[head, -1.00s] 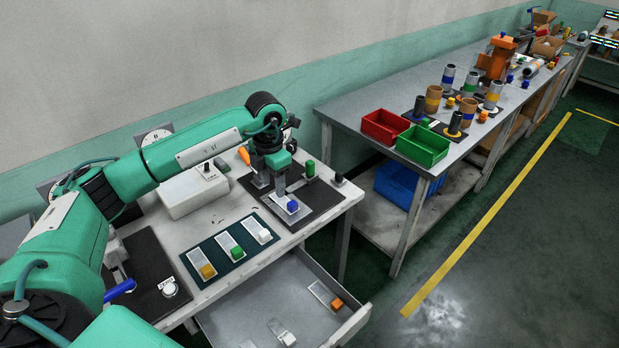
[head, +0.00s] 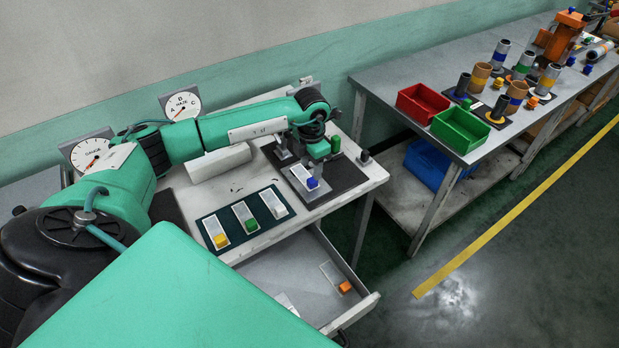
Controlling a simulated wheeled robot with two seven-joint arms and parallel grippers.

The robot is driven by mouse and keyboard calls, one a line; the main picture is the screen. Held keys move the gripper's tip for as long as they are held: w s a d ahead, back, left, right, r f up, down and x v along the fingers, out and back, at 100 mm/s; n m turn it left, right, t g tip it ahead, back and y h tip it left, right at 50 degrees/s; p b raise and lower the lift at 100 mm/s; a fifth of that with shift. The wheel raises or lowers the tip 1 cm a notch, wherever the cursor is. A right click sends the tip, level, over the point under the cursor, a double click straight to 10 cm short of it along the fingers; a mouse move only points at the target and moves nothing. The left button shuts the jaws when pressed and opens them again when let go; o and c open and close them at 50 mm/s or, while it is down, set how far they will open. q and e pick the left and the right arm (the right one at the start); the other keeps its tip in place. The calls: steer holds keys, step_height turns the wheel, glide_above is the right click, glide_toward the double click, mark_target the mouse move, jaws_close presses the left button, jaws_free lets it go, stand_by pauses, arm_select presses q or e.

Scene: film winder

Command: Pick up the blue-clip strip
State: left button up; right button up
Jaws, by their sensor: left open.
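The blue-clip strip is a pale strip with a blue clip (head: 312,184) on its near end. It lies on a grey plate on the dark mat (head: 341,179) at the right of the white bench. My left gripper (head: 317,170) points down, open, just above the strip and close to the blue clip. The wrist and fingers hide part of the strip, and I cannot tell whether they touch it. My right gripper is not in view.
A dark green tray (head: 233,214) holds strips with yellow, green and white clips. A green cylinder (head: 335,144) stands behind the gripper. A white box (head: 219,163) is at left. The open drawer (head: 345,310) holds an orange-clip strip (head: 345,287). Red (head: 421,104) and green bins (head: 461,130) are beyond.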

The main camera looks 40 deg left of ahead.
mark_target(312, 180)
arm_select(q)
steer(key=shift+s+d+f+p, duration=0.1)
steer(key=shift+f+p, duration=0.25)
steer(key=shift+p, duration=0.05)
steer(key=f+p, duration=0.1)
steer(key=f, duration=0.2)
steer(key=shift+d+f+p, duration=0.2)
steer(key=shift+p, duration=0.1)
steer(key=shift+f, duration=0.4)
steer(key=shift+c, duration=0.2)
jaws_close()
